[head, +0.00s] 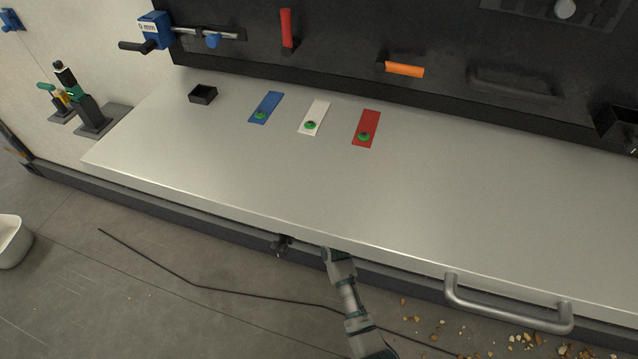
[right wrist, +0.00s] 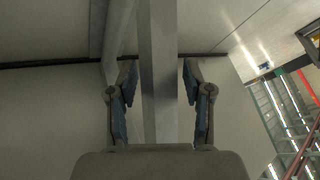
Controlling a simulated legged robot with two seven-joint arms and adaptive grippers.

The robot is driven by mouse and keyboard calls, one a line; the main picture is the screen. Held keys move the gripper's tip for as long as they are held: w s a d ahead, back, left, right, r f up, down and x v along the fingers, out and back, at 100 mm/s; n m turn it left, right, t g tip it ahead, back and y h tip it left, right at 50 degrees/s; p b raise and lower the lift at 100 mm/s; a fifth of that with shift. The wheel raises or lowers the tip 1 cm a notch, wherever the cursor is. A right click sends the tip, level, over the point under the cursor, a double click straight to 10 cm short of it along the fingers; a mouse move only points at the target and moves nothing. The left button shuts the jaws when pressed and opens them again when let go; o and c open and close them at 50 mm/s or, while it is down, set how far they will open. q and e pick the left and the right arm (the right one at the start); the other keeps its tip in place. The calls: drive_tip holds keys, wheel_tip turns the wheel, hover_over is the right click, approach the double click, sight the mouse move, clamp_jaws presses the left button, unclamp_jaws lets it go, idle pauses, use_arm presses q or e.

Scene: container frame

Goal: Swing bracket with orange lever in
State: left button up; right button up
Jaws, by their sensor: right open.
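An orange lever (head: 404,69) sticks out from the dark back panel above the bench, pointing right. I cannot make out a separate bracket at it. My right arm comes up from the bottom of the head view to the bench's front edge, and its gripper is hidden there. In the right wrist view my right gripper (right wrist: 160,72) is open, with a finger on each side of a long grey bar (right wrist: 158,110). The fingers appear apart from the bar. I cannot tell whether this bar is the bracket. My left gripper is not in view.
The metal bench top (head: 230,165) is mostly clear. Blue (head: 269,102), white (head: 316,112) and red (head: 371,122) plates with green knobs lie near its back. A red handle (head: 287,28) stands on the panel. A metal handle (head: 505,310) sticks out in front at right.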

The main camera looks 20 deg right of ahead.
drive_tip(key=c, duration=1)
clamp_jaws()
drive_tip(key=shift+s+d, duration=0.1)
